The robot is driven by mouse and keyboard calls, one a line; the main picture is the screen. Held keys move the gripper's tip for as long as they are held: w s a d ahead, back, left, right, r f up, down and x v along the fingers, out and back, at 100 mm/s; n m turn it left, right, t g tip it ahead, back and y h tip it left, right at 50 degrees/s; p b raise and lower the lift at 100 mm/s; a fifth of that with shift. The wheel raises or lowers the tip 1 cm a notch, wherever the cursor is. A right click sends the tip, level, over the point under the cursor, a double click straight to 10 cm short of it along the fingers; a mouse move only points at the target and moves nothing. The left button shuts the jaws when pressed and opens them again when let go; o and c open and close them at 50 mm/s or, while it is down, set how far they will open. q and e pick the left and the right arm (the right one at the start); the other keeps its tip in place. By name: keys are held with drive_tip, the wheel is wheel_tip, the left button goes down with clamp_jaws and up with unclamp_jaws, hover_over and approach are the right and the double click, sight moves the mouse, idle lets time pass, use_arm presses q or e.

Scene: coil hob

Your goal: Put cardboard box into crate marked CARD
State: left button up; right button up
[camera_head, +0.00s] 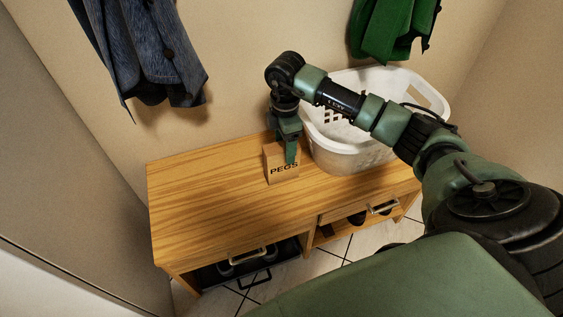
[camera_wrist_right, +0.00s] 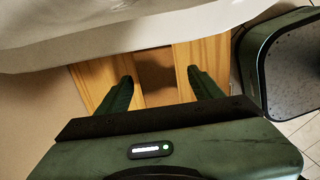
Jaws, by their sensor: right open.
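A small brown box (camera_head: 283,178) with PEGS written on its front stands on the wooden bench, left of the white basket. It looks like cardboard or pale wood; I cannot tell which. My right gripper (camera_head: 290,152) points down at this box, its fingers overlapping the box's upper part in the head view. In the right wrist view the fingers (camera_wrist_right: 160,78) are apart, with a dark brown patch between them, perhaps the box's inside. No contact can be made out. No crate marked CARD shows in either view. My left gripper is not in view.
The white basket (camera_head: 345,157) stands close to the right of the box, under my right arm. The bench top (camera_head: 205,195) is bare to the left. A blue jacket (camera_head: 150,50) and a green garment (camera_head: 393,28) hang on the wall. Below are metal handles (camera_head: 247,256) and dark items.

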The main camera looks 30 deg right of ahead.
sight(282, 161)
wheel_tip(282, 161, down, 3)
drive_tip(key=shift+a+r, duration=0.1)
drive_tip(key=shift+w+a+f+b, duration=0.15)
drive_tip(key=shift+f+b, duration=0.2)
drive_tip(key=shift+f, duration=0.2)
drive_tip(key=shift+a+f+b, duration=0.15)
drive_tip(key=shift+f+b, duration=0.2)
drive_tip(key=shift+f, duration=0.2)
wheel_tip(282, 161, down, 2)
drive_tip(key=shift+f, duration=0.1)
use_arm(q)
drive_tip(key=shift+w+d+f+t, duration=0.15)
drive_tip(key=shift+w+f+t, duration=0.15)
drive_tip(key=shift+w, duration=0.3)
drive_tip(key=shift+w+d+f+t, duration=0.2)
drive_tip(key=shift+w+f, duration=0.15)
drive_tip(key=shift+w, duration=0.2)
use_arm(e)
clamp_jaws()
